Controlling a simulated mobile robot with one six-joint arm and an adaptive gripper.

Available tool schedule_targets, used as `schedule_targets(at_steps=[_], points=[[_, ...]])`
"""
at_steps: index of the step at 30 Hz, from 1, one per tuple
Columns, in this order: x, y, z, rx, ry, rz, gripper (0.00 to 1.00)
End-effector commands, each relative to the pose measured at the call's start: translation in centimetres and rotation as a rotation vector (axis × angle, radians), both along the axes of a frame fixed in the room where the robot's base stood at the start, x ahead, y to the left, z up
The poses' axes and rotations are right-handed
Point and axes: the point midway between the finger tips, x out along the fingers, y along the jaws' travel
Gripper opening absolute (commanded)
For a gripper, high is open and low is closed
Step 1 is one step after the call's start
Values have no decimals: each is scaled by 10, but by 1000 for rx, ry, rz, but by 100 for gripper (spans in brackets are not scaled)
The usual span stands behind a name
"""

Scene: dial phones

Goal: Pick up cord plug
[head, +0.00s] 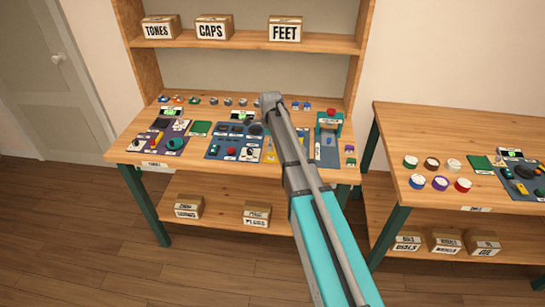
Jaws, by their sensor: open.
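I cannot make out a cord plug for certain among the small parts on the workbench (130,152). A cardboard box (256,215) on the lower shelf has a label whose lower line seems to read PLUGS; its contents are hidden. My grey and teal arm reaches up from the bottom right over the bench, ending in view at a grey joint above the rear row of small parts. My gripper cannot be made out; the arm also covers part of the bench.
A green press-like device (328,125) with a red top stands right of my arm. Blue mats (222,152) hold small parts. Labelled boxes (285,29) sit on the upper shelf. A second table (410,115) stands right, with round tins (440,183). Open wooden floor (80,230) lies in front.

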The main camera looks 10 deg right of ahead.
Motion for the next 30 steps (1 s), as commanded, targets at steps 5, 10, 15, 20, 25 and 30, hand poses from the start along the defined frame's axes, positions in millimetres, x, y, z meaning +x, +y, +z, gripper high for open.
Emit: schedule_targets(at_steps=[5, 10, 15, 20, 25, 30], points=[[0, 0, -2, 0, 0, 0, 69], [0, 0, -10, 0, 0, 0, 69], [1, -1, -23, 0, 0, 0, 69], [1, -2, -36, 0, 0, 0, 69], [1, -2, -47, 0, 0, 0, 69], [1, -2, -52, 0, 0, 0, 69]])
